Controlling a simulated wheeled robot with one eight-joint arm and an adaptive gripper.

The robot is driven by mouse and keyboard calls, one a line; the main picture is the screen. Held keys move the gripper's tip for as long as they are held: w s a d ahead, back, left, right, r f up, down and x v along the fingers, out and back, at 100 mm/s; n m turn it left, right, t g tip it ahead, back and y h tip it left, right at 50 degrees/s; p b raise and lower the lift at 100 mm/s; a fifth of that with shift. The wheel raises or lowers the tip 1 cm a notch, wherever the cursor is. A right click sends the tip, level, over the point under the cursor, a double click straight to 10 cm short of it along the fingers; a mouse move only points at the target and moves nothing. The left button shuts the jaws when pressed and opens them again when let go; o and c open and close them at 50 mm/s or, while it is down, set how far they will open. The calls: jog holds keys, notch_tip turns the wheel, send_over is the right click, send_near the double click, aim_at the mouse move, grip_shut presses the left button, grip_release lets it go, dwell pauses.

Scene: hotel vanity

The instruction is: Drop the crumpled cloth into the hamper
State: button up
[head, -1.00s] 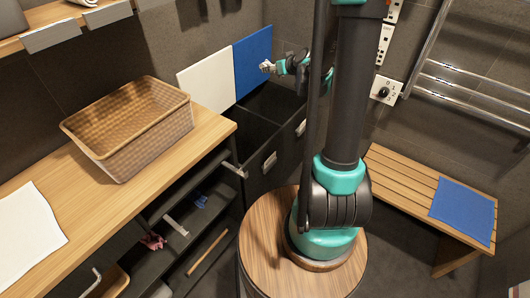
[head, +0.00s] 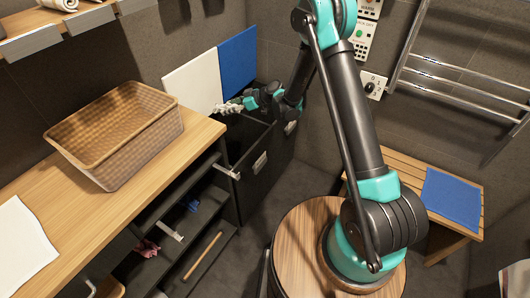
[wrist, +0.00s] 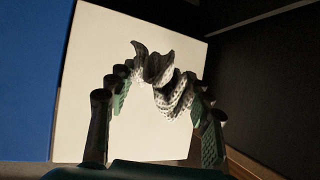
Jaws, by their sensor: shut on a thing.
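The crumpled cloth (head: 229,107) is grey-white and bunched up. In the wrist view the cloth (wrist: 168,78) sits between the fingertips of my gripper (wrist: 162,90), which is shut on it. In the head view my gripper (head: 243,104) holds the cloth just in front of the white panel's lower right corner. The hamper (head: 262,182) is dark, with open-topped compartments below a white panel (head: 193,83) and a blue panel (head: 238,63). The cloth appears above the compartment by the white panel; its exact height over the rim is hard to tell.
A wicker basket (head: 120,140) stands on the wooden counter (head: 70,205) at left, beside a white towel (head: 20,245). Open dark shelves lie under the counter. A bench (head: 400,175) with a blue cloth (head: 452,198) and a towel rack (head: 465,80) are at right.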

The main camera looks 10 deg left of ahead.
jog(key=shift+s+a+f, duration=0.2)
jog(key=shift+s+f, duration=0.1)
jog(key=shift+f, duration=3.1)
jog(key=o, duration=1.1)
jog(key=shift+o, duration=0.2)
jog(key=shift+d, duration=0.15)
jog(key=v, duration=1.2)
jog(key=shift+w, duration=0.15)
